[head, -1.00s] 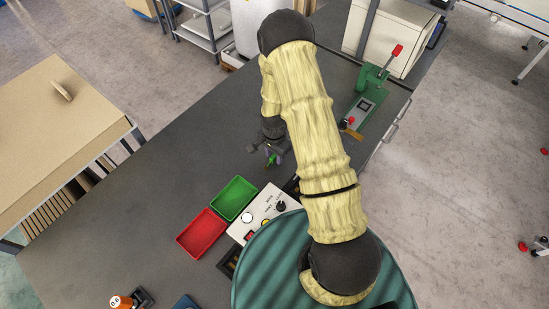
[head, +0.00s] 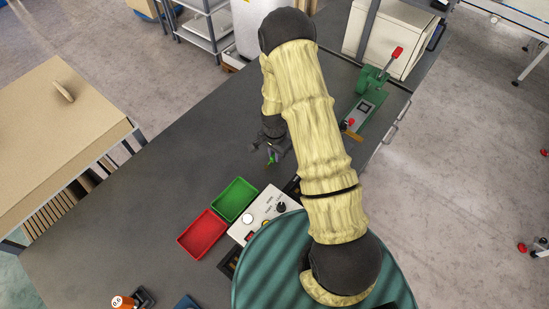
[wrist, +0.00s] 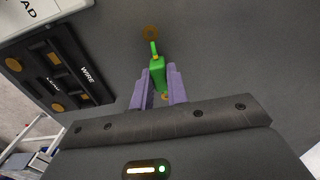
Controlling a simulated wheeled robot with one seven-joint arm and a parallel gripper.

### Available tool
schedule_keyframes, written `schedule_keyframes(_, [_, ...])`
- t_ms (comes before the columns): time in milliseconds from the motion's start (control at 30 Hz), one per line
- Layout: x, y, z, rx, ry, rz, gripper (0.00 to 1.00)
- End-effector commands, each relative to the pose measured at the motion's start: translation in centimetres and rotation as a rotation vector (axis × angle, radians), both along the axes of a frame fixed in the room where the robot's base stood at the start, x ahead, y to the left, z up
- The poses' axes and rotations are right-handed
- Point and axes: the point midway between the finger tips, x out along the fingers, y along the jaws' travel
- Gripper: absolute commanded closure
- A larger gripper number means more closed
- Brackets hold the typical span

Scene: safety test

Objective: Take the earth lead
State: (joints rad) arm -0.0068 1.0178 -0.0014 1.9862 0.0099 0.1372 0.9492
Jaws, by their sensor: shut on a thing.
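The earth lead (wrist: 157,72) shows in the wrist view as a green plug-like piece with a thin yellow-green tip pointing away. My gripper (wrist: 160,88) is shut on it, with one purple finger on each side. In the head view the lead (head: 271,157) is a small green spot at my gripper (head: 272,152), over the dark bench top. My wrist partly covers it there. I cannot tell how far it is above the bench.
A green tray (head: 235,199) and a red tray (head: 202,234) stand beside a white control box (head: 262,212). A green lever press (head: 366,105) stands at the right. A black holder marked WIRE (wrist: 62,72) lies left in the wrist view. The bench left of my gripper is clear.

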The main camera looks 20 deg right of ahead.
Motion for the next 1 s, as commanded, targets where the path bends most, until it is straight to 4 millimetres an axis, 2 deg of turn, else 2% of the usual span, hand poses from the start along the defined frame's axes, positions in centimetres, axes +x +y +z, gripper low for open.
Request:
schedule_keyframes(700, [0.0, 0.1, 4.8, -0.001, 0.001, 0.001, 1.0])
schedule_keyframes(1000, [0.0, 0.0, 5.0, -0.001, 0.001, 0.002, 1.0])
